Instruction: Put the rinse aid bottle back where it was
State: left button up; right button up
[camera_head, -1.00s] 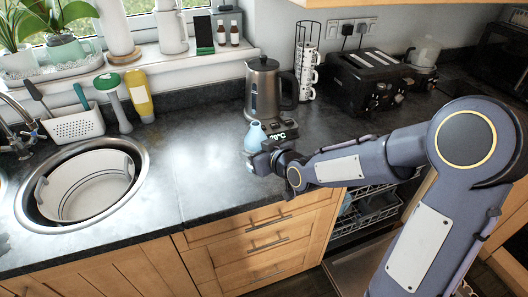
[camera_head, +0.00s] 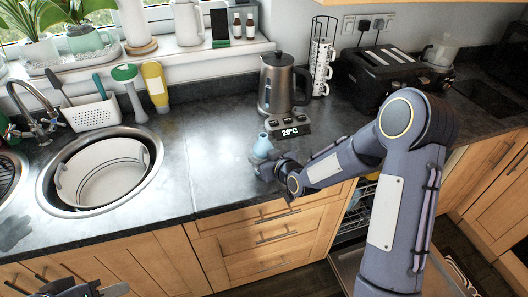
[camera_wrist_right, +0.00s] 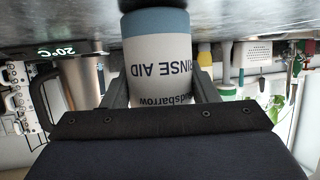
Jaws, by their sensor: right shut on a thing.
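The rinse aid bottle (camera_head: 263,146) shows its light blue upper part in the head view, above the counter's front edge. In the right wrist view the bottle (camera_wrist_right: 157,70) appears upside down, with a white label reading RINSE AID and a blue band. My right gripper (camera_head: 266,167) is shut on the bottle, a finger on each side of it. Its jaws hide part of the bottle in the head view. I cannot tell whether the bottle's base touches the counter. My left gripper (camera_head: 88,289) is partly visible at the bottom left, away from the bottle; its jaw state is unclear.
The kettle (camera_head: 278,85) and its 20°C base (camera_head: 289,126) stand just behind the bottle. A round sink (camera_head: 147,163), green brush (camera_head: 127,80) and yellow bottle (camera_head: 155,86) are left. The toaster (camera_head: 384,76) is right. The counter (camera_head: 208,165) left of the bottle is clear.

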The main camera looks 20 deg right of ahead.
jog(key=shift+f, duration=0.1)
jog(key=o, duration=1.1)
jog(key=shift+r, duration=0.2)
jog(key=shift+s+d, duration=0.15)
jog(key=shift+s, duration=0.1)
jog(key=s+d+r+m+g+h+b, duration=0.1)
jog(key=s+d+r+g, duration=0.2)
jog(key=s, duration=0.6)
jog(key=s+d+r+m+h+b, duration=0.15)
jog(key=s+d+r, duration=0.3)
jog(key=s, duration=0.55)
jog(key=s+a+m+g, duration=0.1)
jog(key=s, duration=0.4)
jog(key=s+a+r+g+y, duration=0.1)
jog(key=s+a, duration=0.1)
jog(key=s, duration=0.3)
jog(key=s+a+m+g+y, duration=0.1)
jog(key=s+g, duration=0.1)
jog(key=s, duration=0.4)
jog(key=shift+a+r+m, duration=0.15)
jog(key=shift+r+m, duration=0.2)
jog(key=shift+r, duration=0.05)
